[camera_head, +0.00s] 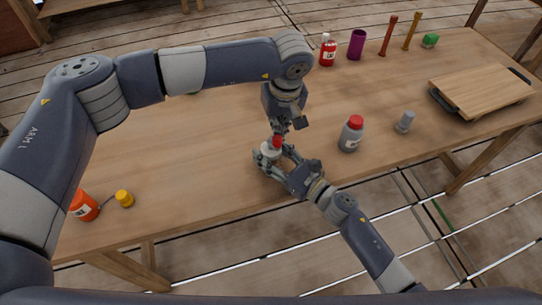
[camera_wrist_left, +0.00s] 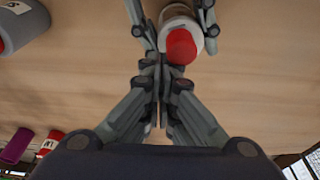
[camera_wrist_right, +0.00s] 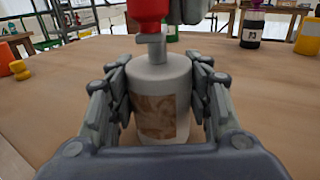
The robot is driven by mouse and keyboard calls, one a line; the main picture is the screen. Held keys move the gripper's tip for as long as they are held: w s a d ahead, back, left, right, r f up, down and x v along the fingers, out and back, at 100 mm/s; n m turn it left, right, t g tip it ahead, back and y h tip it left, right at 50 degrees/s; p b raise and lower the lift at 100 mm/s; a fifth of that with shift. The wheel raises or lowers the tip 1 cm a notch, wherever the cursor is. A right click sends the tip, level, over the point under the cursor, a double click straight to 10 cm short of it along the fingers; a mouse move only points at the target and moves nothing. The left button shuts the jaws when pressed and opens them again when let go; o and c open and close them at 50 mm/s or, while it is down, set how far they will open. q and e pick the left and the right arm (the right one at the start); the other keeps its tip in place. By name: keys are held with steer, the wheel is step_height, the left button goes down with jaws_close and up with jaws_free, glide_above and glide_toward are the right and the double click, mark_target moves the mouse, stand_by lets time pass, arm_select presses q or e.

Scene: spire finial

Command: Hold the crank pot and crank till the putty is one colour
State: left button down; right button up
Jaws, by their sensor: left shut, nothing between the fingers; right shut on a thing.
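The crank pot (camera_wrist_right: 180,80) is white and stands upright, with a mottled brown patch (camera_wrist_right: 155,117) of light and darker brown on its side. A grey crank on top carries a red knob (camera_wrist_right: 147,12); the knob also shows in the head view (camera_head: 277,141) and the left wrist view (camera_wrist_left: 181,46). My right gripper (camera_head: 271,157) is shut on the pot, one finger on each side. My left gripper (camera_head: 279,128) points down from above, its fingers (camera_wrist_left: 160,65) closed together and empty, right beside the red knob. I cannot tell whether they touch it.
A grey bottle with a red cap (camera_head: 351,133) and a small grey cylinder (camera_head: 404,121) stand to the right. A wooden board (camera_head: 485,88) lies at far right. A red bottle (camera_head: 327,50) and purple cup (camera_head: 357,44) stand behind. An orange bottle (camera_head: 83,205) is at left.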

arm_select(q)
steer(key=shift+s+d, duration=0.1)
steer(key=shift+d, duration=0.15)
stand_by(0.4)
steer(key=w+v, duration=0.1)
steer(key=v, duration=0.5)
steer(key=shift+a+r, duration=0.2)
steer(key=shift+r, duration=0.3)
steer(key=shift+w, duration=0.1)
stand_by(0.3)
steer(key=shift+s+d+f, duration=0.1)
steer(key=shift+d+f, duration=0.1)
steer(key=shift+f, duration=0.45)
steer(key=shift+s+d+f, duration=0.1)
steer(key=shift+d+f, duration=0.05)
steer(key=shift+f, duration=0.55)
steer(key=shift+s+d+f, duration=0.15)
steer(key=shift+d+f, duration=0.05)
steer(key=shift+f, duration=0.45)
steer(key=shift+f, duration=0.15)
stand_by(0.4)
steer(key=shift+s+x, duration=0.1)
steer(key=shift+x, duration=0.55)
steer(key=shift+s+x, duration=0.15)
steer(key=shift+x, duration=0.5)
steer(key=shift+d, duration=0.1)
steer(key=shift+s, duration=0.1)
